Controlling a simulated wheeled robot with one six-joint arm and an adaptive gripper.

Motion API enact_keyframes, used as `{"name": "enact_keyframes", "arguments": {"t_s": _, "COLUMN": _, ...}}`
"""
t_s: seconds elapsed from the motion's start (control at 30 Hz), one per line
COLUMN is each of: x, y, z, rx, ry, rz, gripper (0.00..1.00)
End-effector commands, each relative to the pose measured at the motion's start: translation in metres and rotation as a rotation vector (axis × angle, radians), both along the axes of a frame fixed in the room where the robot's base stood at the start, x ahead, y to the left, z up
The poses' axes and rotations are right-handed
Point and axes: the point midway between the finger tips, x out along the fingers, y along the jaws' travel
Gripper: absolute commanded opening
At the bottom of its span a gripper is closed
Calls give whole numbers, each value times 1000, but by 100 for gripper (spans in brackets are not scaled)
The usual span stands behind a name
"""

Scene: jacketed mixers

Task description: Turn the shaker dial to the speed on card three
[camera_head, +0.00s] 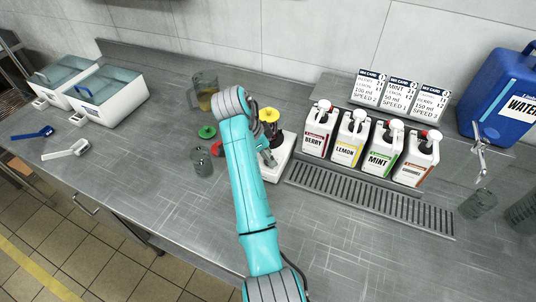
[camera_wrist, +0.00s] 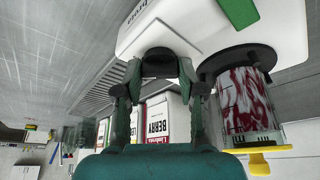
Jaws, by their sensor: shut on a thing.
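The white shaker (camera_head: 278,168) stands on the counter, partly hidden behind my arm in the head view. In the wrist view, which looks upside down, its white body (camera_wrist: 215,25) fills the top. My gripper (camera_wrist: 160,85) is shut on the dark shaker dial (camera_wrist: 158,62), one finger on each side. The dial's setting cannot be read. A clear jar with red and white contents (camera_wrist: 245,100) sits on the shaker, with a yellow lid (camera_head: 268,114). Card three (camera_head: 430,103) stands rightmost in the row of cards; its speed figure is too small to read surely.
Several jugs, from berry (camera_head: 317,136) to mint (camera_head: 382,150), stand behind a drip grate (camera_head: 370,199). A blue water container (camera_head: 500,95) is far right. The front counter is clear.

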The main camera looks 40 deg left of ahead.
Motion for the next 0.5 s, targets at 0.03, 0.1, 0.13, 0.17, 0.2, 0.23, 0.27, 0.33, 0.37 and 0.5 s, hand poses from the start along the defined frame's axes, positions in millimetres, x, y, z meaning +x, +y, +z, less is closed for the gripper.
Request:
{"name": "enact_keyframes", "arguments": {"t_s": 0.03, "x": -1, "y": 0, "z": -1, "rx": -1, "ry": 2, "rz": 1, "gripper": 5}}
{"name": "enact_keyframes", "arguments": {"t_s": 0.1, "x": -1, "y": 0, "z": -1, "rx": -1, "ry": 2, "rz": 1, "gripper": 49}}
{"name": "enact_keyframes", "arguments": {"t_s": 0.13, "x": -1, "y": 0, "z": -1, "rx": -1, "ry": 2, "rz": 1, "gripper": 57}}
{"name": "enact_keyframes", "arguments": {"t_s": 0.17, "x": -1, "y": 0, "z": -1, "rx": -1, "ry": 2, "rz": 1, "gripper": 64}}
{"name": "enact_keyframes", "arguments": {"t_s": 0.2, "x": -1, "y": 0, "z": -1, "rx": -1, "ry": 2, "rz": 1, "gripper": 65}}
{"name": "enact_keyframes", "arguments": {"t_s": 0.23, "x": -1, "y": 0, "z": -1, "rx": -1, "ry": 2, "rz": 1, "gripper": 65}}
{"name": "enact_keyframes", "arguments": {"t_s": 0.27, "x": -1, "y": 0, "z": -1, "rx": 0, "ry": 1, "rz": 1, "gripper": 65}}
{"name": "enact_keyframes", "arguments": {"t_s": 0.33, "x": 0, "y": 0, "z": 0, "rx": 0, "ry": 1, "rz": 1, "gripper": 65}}
{"name": "enact_keyframes", "arguments": {"t_s": 0.37, "x": 0, "y": 0, "z": 0, "rx": 0, "ry": 1, "rz": 1, "gripper": 65}}
{"name": "enact_keyframes", "arguments": {"t_s": 0.5, "x": 0, "y": 0, "z": 0, "rx": 0, "ry": 0, "rz": 1, "gripper": 65}}
